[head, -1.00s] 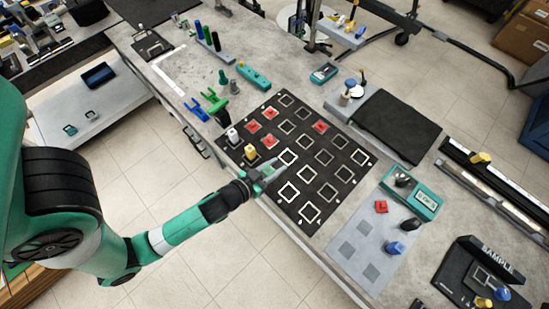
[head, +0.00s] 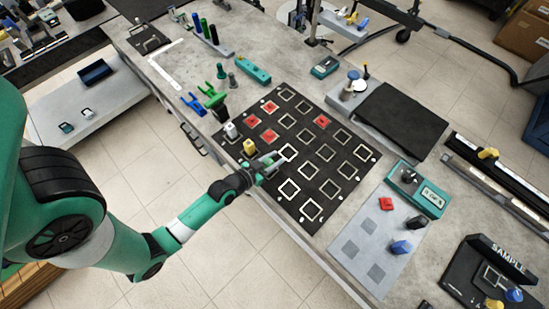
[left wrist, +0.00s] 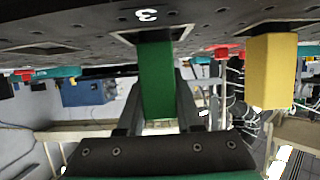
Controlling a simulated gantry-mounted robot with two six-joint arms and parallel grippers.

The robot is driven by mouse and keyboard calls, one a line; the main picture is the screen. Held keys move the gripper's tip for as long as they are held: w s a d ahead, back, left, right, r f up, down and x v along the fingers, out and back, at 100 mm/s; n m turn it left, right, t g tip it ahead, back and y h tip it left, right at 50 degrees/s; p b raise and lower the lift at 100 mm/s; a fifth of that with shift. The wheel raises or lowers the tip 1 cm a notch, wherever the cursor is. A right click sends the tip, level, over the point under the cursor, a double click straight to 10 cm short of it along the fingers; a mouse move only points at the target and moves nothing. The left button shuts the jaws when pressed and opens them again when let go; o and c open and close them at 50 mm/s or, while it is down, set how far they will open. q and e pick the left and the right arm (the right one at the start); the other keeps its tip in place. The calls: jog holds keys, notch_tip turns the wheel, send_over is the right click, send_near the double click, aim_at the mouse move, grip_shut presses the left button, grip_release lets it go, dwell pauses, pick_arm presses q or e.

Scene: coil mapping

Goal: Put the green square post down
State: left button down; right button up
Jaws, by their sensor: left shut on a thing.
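The green square post (left wrist: 156,80) is between the fingers of my left gripper (left wrist: 158,108) in the left wrist view. The wrist picture is upside down, with the black board (left wrist: 100,28) along the top. The post's far end meets the board at a pale square outline near a white "3"; I cannot tell whether it touches. In the head view my left gripper (head: 272,166) is low over the near left side of the black board (head: 310,212), and the post is mostly hidden there. My right gripper is not in view.
A yellow block (head: 249,147) stands just left of my gripper, with a white post (head: 231,130) beyond it. Red pieces, including one (head: 322,121), lie on other board squares. Several squares nearer the right are empty. A teal meter (head: 420,190) stands to the right.

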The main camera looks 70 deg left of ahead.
pick_arm(q)
jog(key=c, duration=0.6)
grip_release()
jog(key=shift+o, duration=0.2)
jog(key=shift+s+d+r, duration=0.1)
jog(key=shift+s, duration=0.05)
jog(key=v, duration=0.5)
jog(key=shift+p, duration=0.3)
jog(key=b+v, duration=0.1)
jog(key=v, duration=0.5)
jog(key=shift+s+d+b, duration=0.15)
jog(key=shift+s+b, duration=0.15)
jog(key=shift+s, duration=0.05)
